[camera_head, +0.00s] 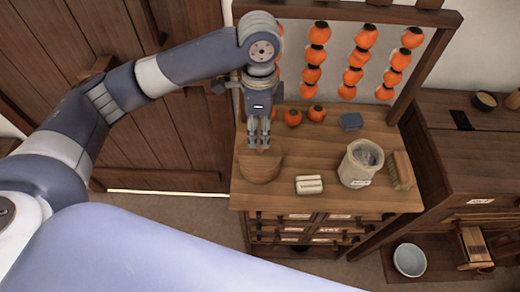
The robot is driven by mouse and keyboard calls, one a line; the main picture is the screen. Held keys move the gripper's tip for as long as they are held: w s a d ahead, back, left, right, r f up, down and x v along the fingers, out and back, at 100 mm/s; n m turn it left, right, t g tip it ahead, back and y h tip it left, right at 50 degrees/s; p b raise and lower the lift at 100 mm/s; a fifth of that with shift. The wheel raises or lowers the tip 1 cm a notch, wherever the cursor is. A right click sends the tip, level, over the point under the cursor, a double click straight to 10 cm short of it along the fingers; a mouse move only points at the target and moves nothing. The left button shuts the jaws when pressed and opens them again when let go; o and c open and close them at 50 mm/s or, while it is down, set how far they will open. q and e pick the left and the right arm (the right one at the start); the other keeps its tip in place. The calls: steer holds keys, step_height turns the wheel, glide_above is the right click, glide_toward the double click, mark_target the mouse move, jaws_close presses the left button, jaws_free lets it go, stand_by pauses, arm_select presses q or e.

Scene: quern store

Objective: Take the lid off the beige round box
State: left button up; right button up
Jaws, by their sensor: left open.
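A round, tan-brown box (260,168) sits at the left of the wooden cabinet top, near its left edge. It looks like the beige round box, with its lid on; the seam between lid and box is too small to make out. My left gripper (258,143) points straight down over the middle of the lid. Its fingers are open, with the tips close above or around the top of the lid; I cannot tell whether they touch. The fingers hide part of the lid's centre. My right gripper is not in view.
Strung fruits (355,70) hang behind, from a wooden frame. The middle of the top is clear.

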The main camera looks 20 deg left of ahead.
mark_target(259, 146)
arm_select(q)
step_height(259, 146, down, 6)
steer(key=shift+r+p, duration=0.1)
steer(key=shift+p, duration=0.95)
steer(key=shift+f, duration=0.2)
jaws_close()
